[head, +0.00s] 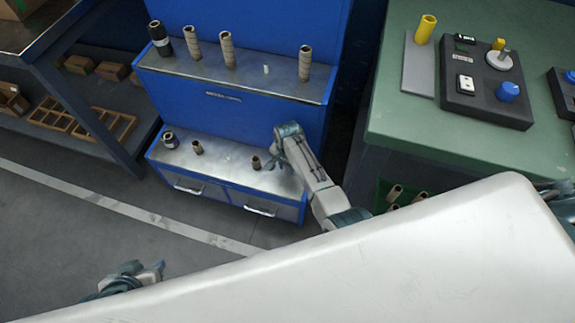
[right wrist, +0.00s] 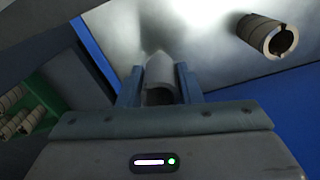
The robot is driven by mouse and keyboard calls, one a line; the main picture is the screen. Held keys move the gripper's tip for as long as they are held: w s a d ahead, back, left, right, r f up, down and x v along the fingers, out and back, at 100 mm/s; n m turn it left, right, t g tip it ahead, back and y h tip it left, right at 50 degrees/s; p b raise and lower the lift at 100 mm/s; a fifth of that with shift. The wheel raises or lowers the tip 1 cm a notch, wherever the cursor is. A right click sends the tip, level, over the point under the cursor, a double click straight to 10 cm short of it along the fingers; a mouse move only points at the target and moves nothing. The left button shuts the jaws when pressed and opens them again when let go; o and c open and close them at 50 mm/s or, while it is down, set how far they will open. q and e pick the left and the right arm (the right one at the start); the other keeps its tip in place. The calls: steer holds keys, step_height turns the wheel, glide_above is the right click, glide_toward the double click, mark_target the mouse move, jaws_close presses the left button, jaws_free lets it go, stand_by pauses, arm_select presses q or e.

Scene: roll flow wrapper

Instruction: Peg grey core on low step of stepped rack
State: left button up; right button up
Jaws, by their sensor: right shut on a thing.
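The stepped rack is blue with metal-topped steps; its low step (head: 225,168) lies in front of the tall upper step (head: 190,66). My right gripper (head: 279,155) is over the right end of the low step. In the right wrist view it is shut on a pale grey core (right wrist: 160,72), held between both fingers close to the metal surface. Whether a peg is inside the core is hidden. A short brown core (head: 256,162) stands just left of that gripper, also in the right wrist view (right wrist: 262,36). My left gripper (head: 150,270) is low at the left, away from the rack, its fingers unclear.
The low step also bears a dark-wrapped core (head: 170,140) and a small brown core (head: 197,147). Several taller cores and a bare pale peg (head: 266,69) are on the upper step. A green bench (head: 425,130) stands right; a green crate (right wrist: 40,95) of brown cores is beside the rack.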

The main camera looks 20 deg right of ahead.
steer(key=shift+f, duration=0.45)
stand_by(0.3)
steer(key=shift+f+b, duration=0.7)
steer(key=shift+f, duration=0.1)
steer(key=shift+f, duration=0.15)
stand_by(0.4)
steer(key=o, duration=1.6)
